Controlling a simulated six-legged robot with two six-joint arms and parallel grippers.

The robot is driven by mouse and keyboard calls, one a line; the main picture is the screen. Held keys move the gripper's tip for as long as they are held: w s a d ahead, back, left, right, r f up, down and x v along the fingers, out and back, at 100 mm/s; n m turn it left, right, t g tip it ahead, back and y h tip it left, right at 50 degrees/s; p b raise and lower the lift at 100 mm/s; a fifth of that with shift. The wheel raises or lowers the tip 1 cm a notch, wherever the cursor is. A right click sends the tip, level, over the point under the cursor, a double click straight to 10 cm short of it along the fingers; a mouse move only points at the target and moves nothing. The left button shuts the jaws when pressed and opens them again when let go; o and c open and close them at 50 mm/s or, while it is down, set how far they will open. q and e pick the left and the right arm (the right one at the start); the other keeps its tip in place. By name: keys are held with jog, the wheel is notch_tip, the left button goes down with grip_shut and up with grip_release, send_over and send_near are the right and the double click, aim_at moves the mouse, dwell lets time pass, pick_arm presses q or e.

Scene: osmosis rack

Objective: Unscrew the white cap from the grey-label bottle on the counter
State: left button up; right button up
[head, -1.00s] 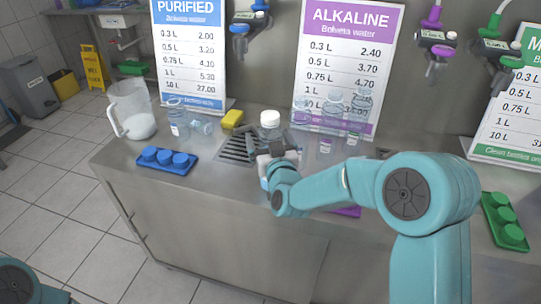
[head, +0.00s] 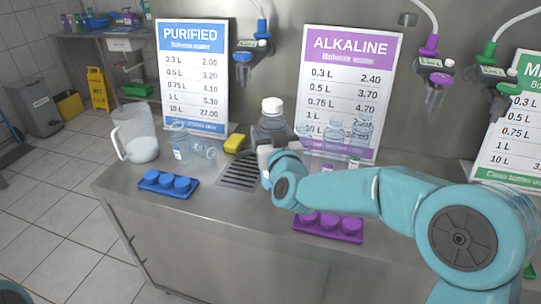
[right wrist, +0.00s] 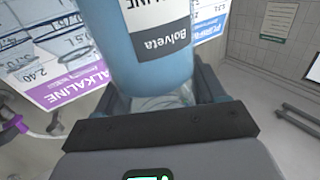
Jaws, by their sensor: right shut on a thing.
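A clear bottle (head: 271,128) with a white cap (head: 272,106) stands upright above the back of the counter (head: 225,215). The cap sits on its neck. My right gripper (head: 266,160) is shut around the bottle's lower part, which the gripper and arm largely hide in the head view. In the right wrist view the bottle body (right wrist: 145,65) looks blue and lies between the fingers of my right gripper (right wrist: 160,92). Its label (right wrist: 158,22) has a dark grey band reading "Bolveta". My left gripper is out of view.
A drain grate (head: 241,174) and yellow sponge (head: 235,143) lie left of the bottle. A purple cap tray (head: 328,232) lies at the front, near my right arm. Price signs (head: 352,92) stand behind.

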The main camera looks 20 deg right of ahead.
notch_tip(320, 180, up, 10)
jog(key=shift+p, duration=0.9)
jog(key=o, duration=0.6)
jog(key=c, duration=0.8)
jog(key=shift+f, duration=0.1)
